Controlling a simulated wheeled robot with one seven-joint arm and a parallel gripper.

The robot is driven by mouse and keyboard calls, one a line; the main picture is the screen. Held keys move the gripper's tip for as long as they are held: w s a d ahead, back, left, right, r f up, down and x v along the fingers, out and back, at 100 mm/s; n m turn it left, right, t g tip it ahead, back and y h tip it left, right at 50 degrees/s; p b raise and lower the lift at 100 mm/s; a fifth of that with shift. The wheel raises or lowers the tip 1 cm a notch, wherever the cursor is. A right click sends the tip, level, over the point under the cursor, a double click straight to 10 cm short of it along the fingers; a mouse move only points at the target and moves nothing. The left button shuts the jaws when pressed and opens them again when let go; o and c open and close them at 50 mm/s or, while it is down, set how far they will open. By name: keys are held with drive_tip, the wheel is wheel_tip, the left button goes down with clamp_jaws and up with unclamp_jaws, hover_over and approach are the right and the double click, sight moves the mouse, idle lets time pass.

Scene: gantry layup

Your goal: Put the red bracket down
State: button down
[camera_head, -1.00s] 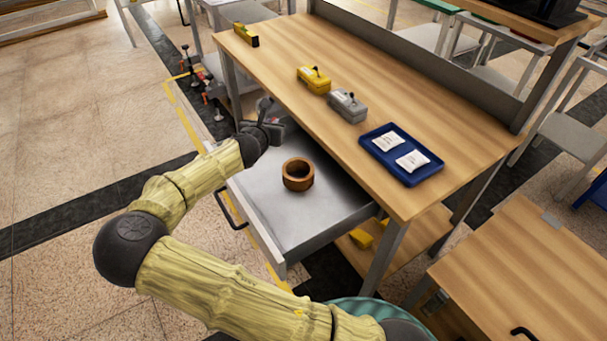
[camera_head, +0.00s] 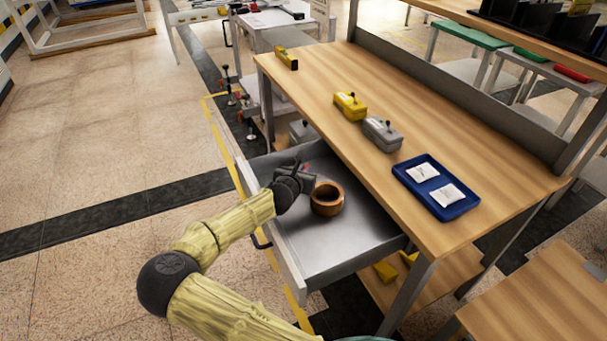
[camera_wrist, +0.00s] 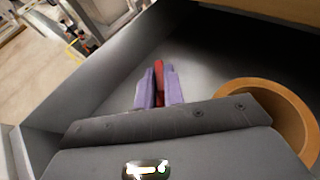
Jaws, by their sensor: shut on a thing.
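The red bracket (camera_wrist: 159,80) shows as a narrow red strip between the two purple fingers of my gripper (camera_wrist: 160,88) in the wrist view. My gripper is shut on it. In the head view my gripper (camera_head: 305,172) is over the open grey drawer (camera_head: 345,250), just left of the brown ring. The bracket is mostly hidden there by the gripper. I cannot tell whether the bracket touches the drawer floor.
A brown ring (camera_head: 327,199) stands in the drawer close to my gripper; it also fills the right of the wrist view (camera_wrist: 268,95). The benchtop (camera_head: 335,85) holds yellow and grey boxes and a blue tray (camera_head: 461,208). The drawer's front part is clear.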

drive_tip(key=shift+f, duration=0.3)
drive_tip(key=c, duration=1.5)
unclamp_jaws()
drive_tip(key=shift+r, duration=0.1)
drive_tip(key=p+v, duration=0.1)
drive_tip(key=v, duration=1.1)
drive_tip(key=shift+p, duration=0.4)
